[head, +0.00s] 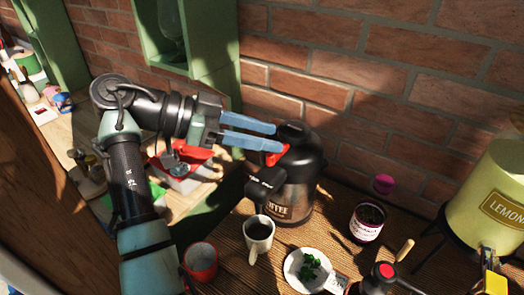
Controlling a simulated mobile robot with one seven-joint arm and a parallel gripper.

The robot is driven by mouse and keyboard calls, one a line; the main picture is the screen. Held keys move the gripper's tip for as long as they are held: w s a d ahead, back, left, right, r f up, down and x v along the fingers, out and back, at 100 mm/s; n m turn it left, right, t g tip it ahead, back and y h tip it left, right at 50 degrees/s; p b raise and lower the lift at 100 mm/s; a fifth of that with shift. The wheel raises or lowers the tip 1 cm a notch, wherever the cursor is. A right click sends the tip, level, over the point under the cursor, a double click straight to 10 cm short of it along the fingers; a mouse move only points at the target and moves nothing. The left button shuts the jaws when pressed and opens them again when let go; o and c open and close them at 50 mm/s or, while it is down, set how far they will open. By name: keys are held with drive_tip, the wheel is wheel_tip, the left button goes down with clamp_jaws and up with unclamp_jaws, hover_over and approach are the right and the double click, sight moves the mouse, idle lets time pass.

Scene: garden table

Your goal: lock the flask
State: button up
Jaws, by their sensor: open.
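The flask (296,195) is a dark, rounded coffee flask with "COFFEE" lettering, standing upright on the wooden table against the brick wall. A red part (277,154) shows near its top, below the black lid (293,132). A black spout piece juts out at its left front. My gripper (282,138) is open, its two blue fingers reaching from the left to the flask's top beside the red part. I cannot tell whether the fingers touch it. The fingertips partly overlap the flask in this view.
A white mug (258,237) with dark liquid stands in front of the flask, with a red cup (201,262) to its left. A plate of green leaves (308,268) and a jar (367,222) stand to the right. A yellow lemonade dispenser (492,196) is at far right.

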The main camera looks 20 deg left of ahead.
wheel_tip(320, 180, up, 6)
drive_tip(key=shift+s, duration=0.1)
idle(0.6)
